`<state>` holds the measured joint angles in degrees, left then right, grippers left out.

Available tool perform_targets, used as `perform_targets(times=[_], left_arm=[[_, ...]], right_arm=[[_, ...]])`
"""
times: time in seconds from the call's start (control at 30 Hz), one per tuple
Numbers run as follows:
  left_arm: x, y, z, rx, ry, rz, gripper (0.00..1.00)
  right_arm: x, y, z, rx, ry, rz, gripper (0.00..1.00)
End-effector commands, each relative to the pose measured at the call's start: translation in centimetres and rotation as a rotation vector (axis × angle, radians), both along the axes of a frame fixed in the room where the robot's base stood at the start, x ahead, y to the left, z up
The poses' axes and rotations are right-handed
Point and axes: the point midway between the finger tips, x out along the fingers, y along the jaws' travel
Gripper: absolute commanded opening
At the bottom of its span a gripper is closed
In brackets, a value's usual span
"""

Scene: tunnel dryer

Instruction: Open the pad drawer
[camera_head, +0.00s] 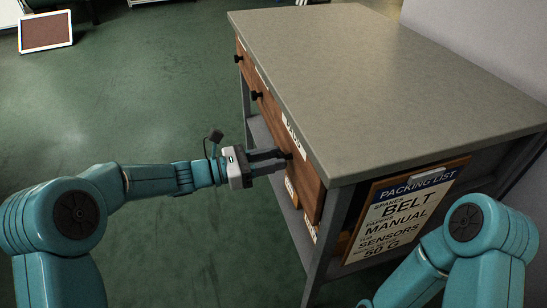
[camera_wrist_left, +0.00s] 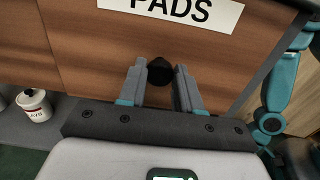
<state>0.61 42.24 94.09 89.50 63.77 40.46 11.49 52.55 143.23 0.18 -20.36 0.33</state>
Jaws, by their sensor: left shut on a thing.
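The pad drawer (camera_head: 303,172) is the nearest wooden drawer front under the grey worktop, and its white label reads PADS in the left wrist view (camera_wrist_left: 170,8). Its front looks about flush with the neighbouring front. Its black round knob (camera_head: 289,156) also shows in the left wrist view (camera_wrist_left: 160,70). My left gripper (camera_head: 281,161) reaches it from the left, its two grey fingers on either side of the knob and shut on it. My right arm shows at the lower right, but its gripper is out of view.
The worktop (camera_head: 390,60) is bare. Two more black knobs sit on drawers farther along. A packing list board (camera_head: 405,210) hangs on the table's near end. A white bucket (camera_wrist_left: 35,110) stands below the drawers. The green floor (camera_head: 150,110) left of the table is open.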

Motion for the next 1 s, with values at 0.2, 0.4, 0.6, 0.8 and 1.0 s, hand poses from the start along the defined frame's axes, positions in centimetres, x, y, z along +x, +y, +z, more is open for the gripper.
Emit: perform_targets(times=[0.2, 0.4, 0.6, 0.8, 1.0], left_arm=[[-1.0, 3.3, 0.2, 0.001, 0.003, 0.005, 0.00], [-2.6, 8.2, 0.3, 0.002, 0.005, 0.005, 0.00], [-4.3, 13.6, 0.4, 0.002, 0.004, 0.006, 0.00], [-6.1, 18.8, 0.3, 0.002, 0.005, 0.005, 0.00], [-7.7, 23.5, 0.2, 0.001, 0.003, 0.003, 0.00]], right_arm=[[-0.2, 0.2, 1.2, 0.002, 0.003, 0.008, 0.52], [-0.5, 0.5, 2.7, 0.004, 0.009, 0.020, 0.52], [-0.9, 0.8, 4.4, 0.006, 0.015, 0.035, 0.52], [-1.2, 1.2, 5.9, 0.009, 0.021, 0.048, 0.52], [-1.3, 1.2, 7.2, 0.009, 0.021, 0.050, 0.52]])
